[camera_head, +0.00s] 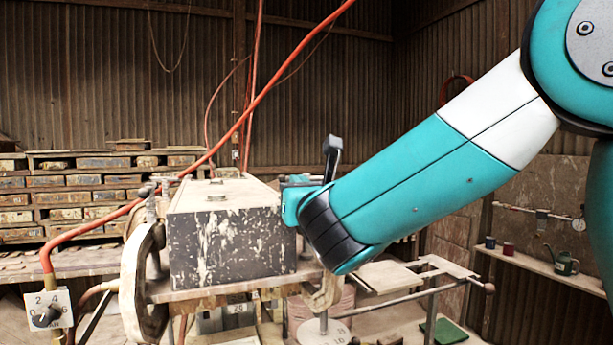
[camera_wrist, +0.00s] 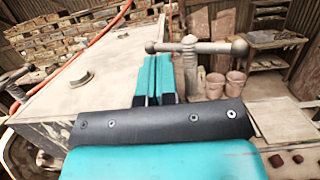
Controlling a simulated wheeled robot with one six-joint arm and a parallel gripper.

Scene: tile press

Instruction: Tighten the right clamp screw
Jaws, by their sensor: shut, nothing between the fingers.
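The right clamp screw (camera_wrist: 188,66) stands upright in the wrist view, with a pale T-bar handle (camera_wrist: 215,48) across its top. My gripper (camera_wrist: 153,66) has its two teal fingers together with nothing between them. The fingertips are just left of the screw, near the left end of the bar. I cannot tell whether they touch it. In the head view my arm hides the right screw; the lower part of the right clamp (camera_head: 325,292) shows under my wrist. The left clamp screw (camera_head: 151,203) stands at the box's left side.
A paint-spattered press box (camera_head: 225,245) lies left of my gripper; its top carries a small knob (camera_wrist: 80,78). An orange hose (camera_head: 240,115) slants above it. Stacked trays (camera_head: 75,185) stand behind. Two buckets (camera_wrist: 236,85) stand right of the screw.

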